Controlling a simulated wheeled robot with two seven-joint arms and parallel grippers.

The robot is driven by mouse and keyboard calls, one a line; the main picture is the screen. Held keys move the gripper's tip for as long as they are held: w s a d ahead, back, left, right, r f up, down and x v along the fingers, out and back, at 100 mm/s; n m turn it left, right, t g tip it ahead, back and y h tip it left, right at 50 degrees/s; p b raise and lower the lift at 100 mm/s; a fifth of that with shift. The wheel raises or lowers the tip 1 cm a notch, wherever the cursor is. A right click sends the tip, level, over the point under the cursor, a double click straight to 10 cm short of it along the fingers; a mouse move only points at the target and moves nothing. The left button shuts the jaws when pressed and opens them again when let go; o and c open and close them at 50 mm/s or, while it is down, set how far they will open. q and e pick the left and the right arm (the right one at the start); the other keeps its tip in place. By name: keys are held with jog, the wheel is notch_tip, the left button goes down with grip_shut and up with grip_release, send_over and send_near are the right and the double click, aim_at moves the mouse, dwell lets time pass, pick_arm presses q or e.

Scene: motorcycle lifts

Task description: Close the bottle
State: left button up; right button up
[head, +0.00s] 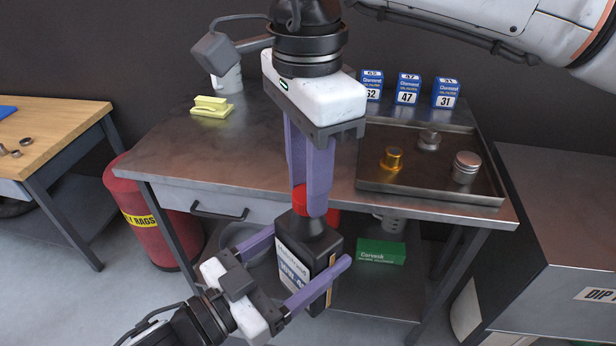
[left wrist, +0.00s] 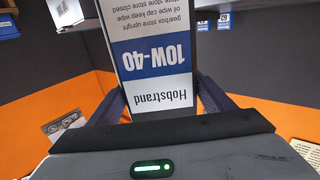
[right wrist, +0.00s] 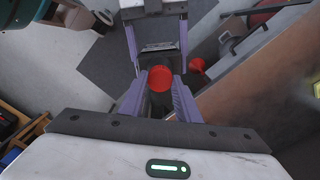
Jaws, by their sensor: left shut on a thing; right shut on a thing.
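The black bottle (head: 317,268) is upright in front of the workbench, its label reading Hobstrand 10W-40; the label (left wrist: 155,60) fills the middle of the left wrist view upside down. My left gripper (head: 311,246) is shut on the bottle body from the side. My right gripper (head: 307,202) points down from above, shut on the red cap (head: 299,198) at the bottle's neck. The cap (right wrist: 160,78) also shows between the fingers in the right wrist view. The fingers partly hide the cap, and I cannot tell whether it is fully seated.
The workbench (head: 200,150) carries a metal tray (head: 480,190) with small metal parts, several blue numbered boxes (head: 407,90) and a yellow block (head: 211,106). A red rags bin (head: 150,215) stands left. A green box (head: 381,251) and a red item (right wrist: 197,65) are lower behind the bottle.

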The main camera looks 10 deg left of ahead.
jog(key=m, duration=0.6)
jog(key=shift+m, duration=0.4)
jog(key=m, duration=0.8)
jog(key=shift+w+m, duration=0.1)
jog(key=shift+m, duration=0.2)
jog(key=m, duration=1)
jog(key=shift+m, duration=0.4)
jog(key=m, duration=0.8)
jog(key=shift+m, duration=0.3)
jog(key=m, duration=0.5)
jog(key=o, duration=1.1)
jog(key=shift+c, duration=0.2)
